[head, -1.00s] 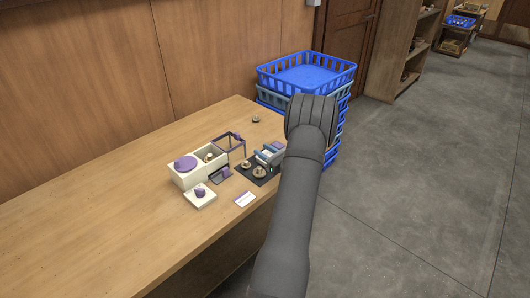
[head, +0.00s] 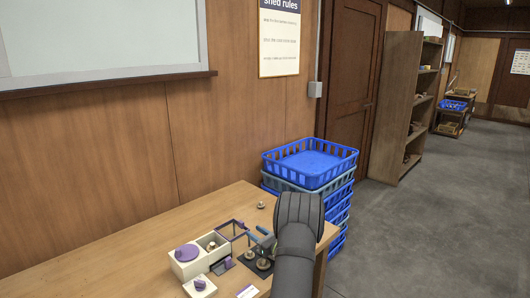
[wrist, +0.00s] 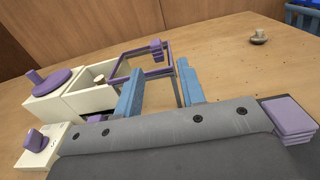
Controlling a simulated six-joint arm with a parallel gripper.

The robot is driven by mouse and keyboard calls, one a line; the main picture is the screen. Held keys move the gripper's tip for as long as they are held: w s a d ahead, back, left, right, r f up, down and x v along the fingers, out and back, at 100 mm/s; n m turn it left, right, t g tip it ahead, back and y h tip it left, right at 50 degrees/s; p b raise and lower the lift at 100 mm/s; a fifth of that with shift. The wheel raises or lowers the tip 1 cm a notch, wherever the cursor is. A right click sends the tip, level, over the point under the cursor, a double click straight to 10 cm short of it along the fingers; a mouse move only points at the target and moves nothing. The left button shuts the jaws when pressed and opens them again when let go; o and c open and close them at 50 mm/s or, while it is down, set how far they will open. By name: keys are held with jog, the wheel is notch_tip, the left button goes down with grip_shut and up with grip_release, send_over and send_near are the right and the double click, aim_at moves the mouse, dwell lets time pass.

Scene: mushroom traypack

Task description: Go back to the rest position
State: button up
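To the left stands a cream two-part box (wrist: 60,102) with a purple round lid (wrist: 52,82) and a mushroom (wrist: 99,79) in the open part. My arm hides part of the dark tray in the head view.
A single mushroom (head: 261,205) sits near the table's back edge. A cream block with a purple knob (head: 199,285) and a pale card (head: 247,292) are in front. Stacked blue crates (head: 312,165) stand beyond the table (head: 130,257). The wall is behind.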

aim_at(239, 223)
jog(key=x, duration=1)
jog(key=shift+w+a, duration=0.2)
jog(key=shift+a, duration=0.1)
jog(key=shift+s+a, duration=0.15)
jog(key=shift+s, duration=0.05)
